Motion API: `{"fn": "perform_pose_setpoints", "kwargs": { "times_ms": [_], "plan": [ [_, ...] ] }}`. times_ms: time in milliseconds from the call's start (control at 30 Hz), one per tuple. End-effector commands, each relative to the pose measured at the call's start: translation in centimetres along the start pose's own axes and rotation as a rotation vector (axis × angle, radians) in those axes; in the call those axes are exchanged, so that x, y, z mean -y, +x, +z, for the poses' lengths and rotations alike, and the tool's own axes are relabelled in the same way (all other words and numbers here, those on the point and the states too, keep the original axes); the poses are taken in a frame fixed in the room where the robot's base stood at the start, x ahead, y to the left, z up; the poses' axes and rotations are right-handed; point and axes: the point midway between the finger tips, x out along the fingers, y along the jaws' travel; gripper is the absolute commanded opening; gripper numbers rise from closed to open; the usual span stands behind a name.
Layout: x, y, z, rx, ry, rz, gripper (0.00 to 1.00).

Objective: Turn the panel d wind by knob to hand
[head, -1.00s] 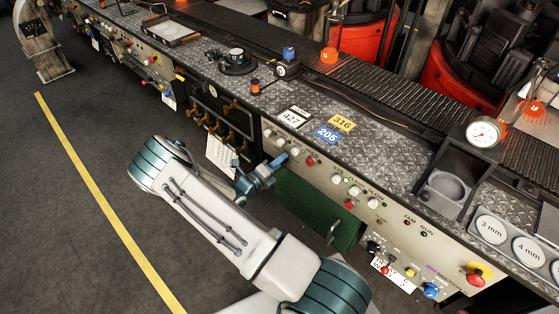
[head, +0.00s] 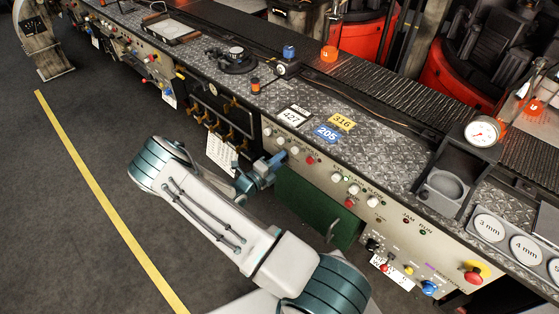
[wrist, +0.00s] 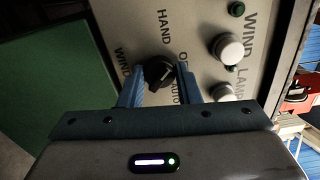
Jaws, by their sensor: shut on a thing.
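The black wind knob (wrist: 157,72) sits on a pale panel (wrist: 196,22) in the wrist view, with HAND, AUTO and a partly hidden OFF lettered around it and WIND beside it. My gripper (wrist: 159,84) has its two blue fingers on either side of the knob and is shut on it. The fingers cover part of the knob and of the lettering, so I cannot tell exactly which mark it points to. In the head view my gripper (head: 278,159) reaches the panel face just left of a green door, and hides the knob.
The green door (head: 307,207) is right of my gripper and also fills the left of the wrist view (wrist: 55,85). White lamps (wrist: 228,50) sit close beside the knob. Hanging valves with brass handles (head: 222,128) are to the left. Grey floor (head: 75,220) lies open at left.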

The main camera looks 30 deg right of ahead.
Motion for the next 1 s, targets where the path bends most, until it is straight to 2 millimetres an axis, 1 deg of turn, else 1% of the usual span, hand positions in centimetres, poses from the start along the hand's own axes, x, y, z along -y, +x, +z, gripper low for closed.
{"fn": "perform_pose_setpoints", "kwargs": {
  "times_ms": [33, 67, 100, 367, 467, 567, 667, 900, 1000],
  "plan": [
    [0.1, 0.0, 0.2, 0.005, 0.000, -0.001, 0.33],
    [0.1, 0.0, 0.2, 0.004, 0.001, -0.001, 0.41],
    [0.1, 0.0, 0.2, 0.004, 0.001, -0.001, 0.52],
    [0.0, 0.0, 0.0, 0.000, 0.001, -0.001, 0.52],
    [0.0, -0.4, 0.0, 0.001, 0.001, 0.000, 0.52],
    [-0.1, -1.6, 0.1, 0.003, 0.002, 0.001, 0.52],
    [-0.1, -3.5, 0.1, 0.005, 0.002, 0.001, 0.52],
    [-0.1, -9.1, 0.2, 0.005, 0.003, 0.002, 0.52],
    [-0.1, -11.1, 0.1, 0.005, 0.001, 0.001, 0.52]
  ]
}}
